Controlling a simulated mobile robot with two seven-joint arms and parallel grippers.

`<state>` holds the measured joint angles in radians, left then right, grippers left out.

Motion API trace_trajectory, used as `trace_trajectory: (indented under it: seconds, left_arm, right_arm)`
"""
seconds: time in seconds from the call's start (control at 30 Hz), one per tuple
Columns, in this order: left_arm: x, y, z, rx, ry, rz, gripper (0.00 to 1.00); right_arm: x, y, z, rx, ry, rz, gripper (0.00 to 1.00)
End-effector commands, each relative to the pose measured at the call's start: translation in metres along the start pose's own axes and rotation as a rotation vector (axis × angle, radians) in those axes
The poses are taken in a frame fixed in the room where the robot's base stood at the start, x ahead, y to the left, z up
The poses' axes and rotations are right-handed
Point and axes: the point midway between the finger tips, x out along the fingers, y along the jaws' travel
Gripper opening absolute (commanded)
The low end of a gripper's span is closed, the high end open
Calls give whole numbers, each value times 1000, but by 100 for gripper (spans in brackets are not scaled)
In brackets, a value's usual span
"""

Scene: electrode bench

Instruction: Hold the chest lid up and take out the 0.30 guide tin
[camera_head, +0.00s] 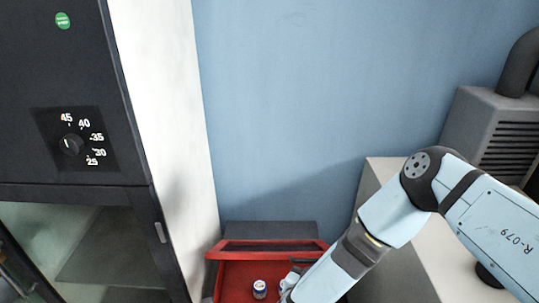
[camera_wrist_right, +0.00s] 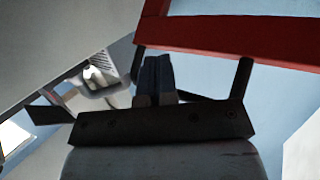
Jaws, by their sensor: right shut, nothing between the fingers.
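The red chest (camera_head: 235,277) stands open at the bottom of the head view, and its front is cut off by the frame. Its red lid (camera_head: 267,244) appears raised at the back, seen nearly edge-on. A small white and blue tin (camera_head: 260,289) stands inside; its label is too small to read. My right arm reaches in from the right and hides the chest's right side. In the wrist view my right gripper (camera_wrist_right: 157,62) is shut and empty. A red edge (camera_wrist_right: 240,38), likely the lid, passes close beside its fingers; contact cannot be told. My left gripper is out of view.
A black oven-like cabinet (camera_head: 75,100) with a temperature dial stands at the left, close to the chest. A grey vented machine (camera_head: 490,125) sits on a pale counter at the right. A dark grey block (camera_head: 270,230) is behind the chest, against the blue wall (camera_head: 290,100).

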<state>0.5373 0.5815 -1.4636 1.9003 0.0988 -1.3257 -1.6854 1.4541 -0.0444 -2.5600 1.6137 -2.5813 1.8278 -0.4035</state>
Motion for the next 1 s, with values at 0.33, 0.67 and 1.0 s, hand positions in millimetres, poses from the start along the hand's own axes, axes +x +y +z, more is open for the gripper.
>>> trace_trajectory:
  seconds: [0.33,0.67,1.0]
  left_arm:
    - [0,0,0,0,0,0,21]
    - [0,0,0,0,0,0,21]
    - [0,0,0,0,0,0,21]
  right_arm:
    - [-11,10,27,0,1,1,0]
    - [-14,13,38,-1,0,1,0]
    - [-21,21,67,1,1,1,0]
